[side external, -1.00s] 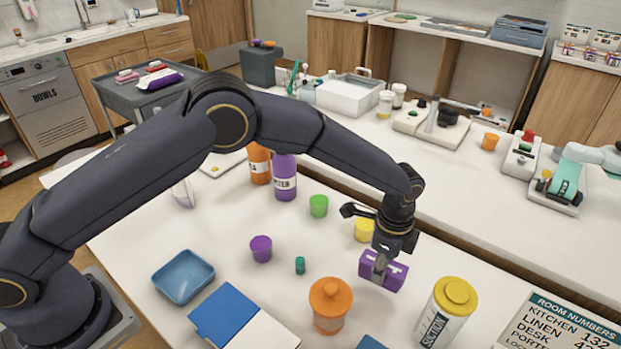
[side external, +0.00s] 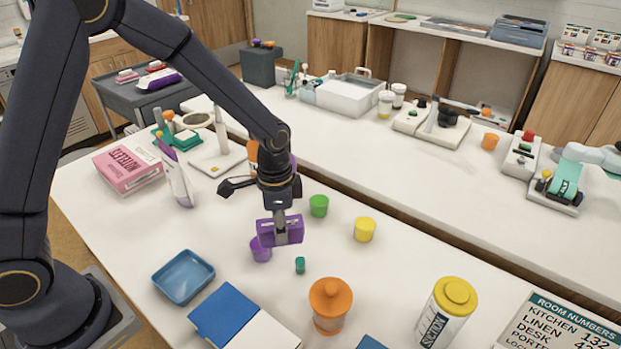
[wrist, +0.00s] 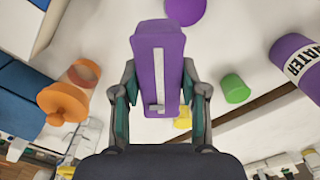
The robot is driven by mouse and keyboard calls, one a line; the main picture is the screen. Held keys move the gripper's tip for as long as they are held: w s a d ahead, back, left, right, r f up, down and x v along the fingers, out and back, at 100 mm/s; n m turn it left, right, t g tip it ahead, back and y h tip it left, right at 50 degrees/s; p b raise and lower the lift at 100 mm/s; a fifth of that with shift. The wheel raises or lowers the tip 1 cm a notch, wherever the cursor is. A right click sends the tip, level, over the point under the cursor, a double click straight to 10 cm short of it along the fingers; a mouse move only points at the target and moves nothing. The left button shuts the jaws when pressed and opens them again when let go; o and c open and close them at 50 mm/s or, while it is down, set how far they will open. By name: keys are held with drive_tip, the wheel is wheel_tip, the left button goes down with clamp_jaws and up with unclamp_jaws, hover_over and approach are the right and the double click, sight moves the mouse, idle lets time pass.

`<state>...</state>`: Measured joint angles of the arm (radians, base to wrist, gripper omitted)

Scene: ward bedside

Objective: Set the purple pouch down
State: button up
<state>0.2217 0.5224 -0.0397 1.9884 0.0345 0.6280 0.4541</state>
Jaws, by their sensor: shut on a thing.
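The purple pouch (side external: 267,233) is a small purple block with a pale strip along one face. My gripper (side external: 281,226) is shut on it and holds it up over the white table. In the wrist view the pouch (wrist: 158,70) stands between the two fingers of my gripper (wrist: 160,95). In the side view it overlaps the top of a purple cup (side external: 261,252). I cannot tell the exact height of the pouch above the table.
A green cup (side external: 318,206), a yellow cup (side external: 364,229), a small teal cap (side external: 300,265) and an orange lidded cup (side external: 330,304) stand nearby. A blue tray (side external: 184,277) and a blue-and-white book (side external: 228,312) lie at the front left. The table right of the yellow cup is clear.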

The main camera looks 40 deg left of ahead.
drive_tip(key=s+a+r+n, duration=0.3)
drive_tip(key=s+a+n, duration=0.4)
drive_tip(key=s+a, duration=0.6)
drive_tip(key=a, duration=0.2)
drive_tip(key=shift+s+a, duration=0.35)
drive_tip(key=shift+s, duration=0.05)
drive_tip(key=shift+s+a+r+n, duration=0.2)
drive_tip(key=shift+a+r+n, duration=0.15)
drive_tip(key=shift+a, duration=0.2)
drive_tip(key=shift+s+a+r+n, duration=0.15)
drive_tip(key=shift+a+r+n, duration=0.15)
drive_tip(key=shift+a, duration=0.25)
drive_tip(key=w+a+f, duration=0.1)
drive_tip(key=w+f, duration=0.2)
drive_tip(key=w, duration=0.1)
drive_tip(key=w+a+f, duration=0.1)
drive_tip(key=w+f, duration=0.2)
drive_tip(key=w, duration=0.1)
drive_tip(key=w+a+f, duration=0.2)
drive_tip(key=w+f, duration=0.1)
drive_tip(key=w, duration=0.1)
drive_tip(key=shift+w, duration=0.3)
drive_tip(key=shift+w+f, duration=0.15)
drive_tip(key=shift+f, duration=0.05)
drive_tip(key=shift+w+f, duration=0.15)
drive_tip(key=shift+f, duration=0.75)
drive_tip(key=shift+w+f, duration=0.1)
drive_tip(key=shift+f, duration=0.8)
